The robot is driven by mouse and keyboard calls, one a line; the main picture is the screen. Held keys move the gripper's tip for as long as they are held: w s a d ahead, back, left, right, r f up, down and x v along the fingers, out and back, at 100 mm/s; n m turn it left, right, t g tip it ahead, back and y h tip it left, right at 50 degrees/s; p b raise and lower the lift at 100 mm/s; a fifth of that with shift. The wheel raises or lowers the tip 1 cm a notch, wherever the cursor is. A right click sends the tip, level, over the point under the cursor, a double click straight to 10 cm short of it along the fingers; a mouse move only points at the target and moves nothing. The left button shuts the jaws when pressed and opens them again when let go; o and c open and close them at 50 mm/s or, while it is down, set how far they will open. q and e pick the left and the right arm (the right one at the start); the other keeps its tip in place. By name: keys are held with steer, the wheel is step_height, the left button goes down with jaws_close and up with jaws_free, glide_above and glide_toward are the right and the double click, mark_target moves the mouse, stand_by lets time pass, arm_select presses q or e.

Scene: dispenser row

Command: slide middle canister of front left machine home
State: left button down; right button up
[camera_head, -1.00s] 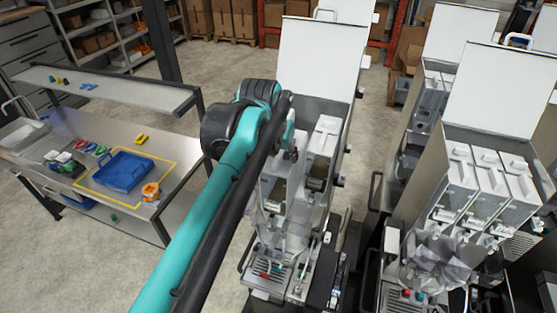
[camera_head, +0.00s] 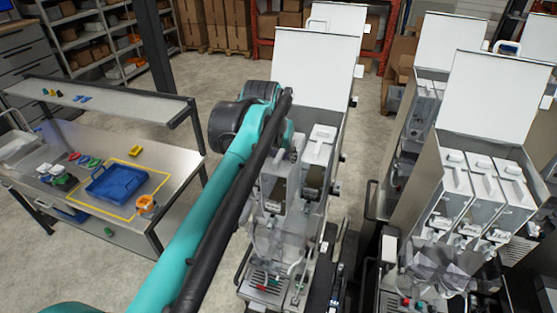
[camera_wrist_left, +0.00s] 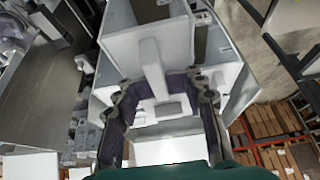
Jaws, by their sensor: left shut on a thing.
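The front left machine stands in the middle of the head view, with a raised white lid panel (camera_head: 315,88) at its back. A white canister (camera_head: 318,150) sits in its right part. Beside it to the left is another canister, the middle one (camera_head: 273,190), partly hidden by my left arm. My left gripper is mostly hidden behind that arm in the head view. In the left wrist view my left gripper (camera_wrist_left: 163,95) has a dark pad on either side of the white canister's raised middle part (camera_wrist_left: 152,62) and is shut on it. My right gripper is not in view.
A second machine (camera_head: 490,110) with several white canisters stands to the right, close by. A bench (camera_head: 170,172) with a blue tray (camera_head: 118,183) and small coloured parts is at left. Bare floor (camera_head: 190,75) lies behind.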

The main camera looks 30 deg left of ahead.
arm_select(q)
steer(key=shift+w+a+f, duration=0.1)
steer(key=shift+w+a, duration=0.1)
steer(key=shift+w, duration=0.6)
steer(key=shift+w+a+r, duration=0.1)
steer(key=shift+w+a, duration=0.05)
steer(key=shift+w, duration=0.6)
steer(key=shift+w+a+f, duration=0.1)
steer(key=shift+w+a, duration=0.1)
steer(key=shift+w, duration=0.6)
steer(key=shift+f, duration=0.1)
steer(key=shift+w+a+f+b, duration=0.1)
steer(key=shift+w+f+b, duration=0.3)
steer(key=shift+b, duration=0.15)
steer(key=shift+w+a+f, duration=0.1)
steer(key=shift+w+f, duration=0.2)
steer(key=shift+s+f+b, duration=0.1)
steer(key=shift+f+b, duration=0.4)
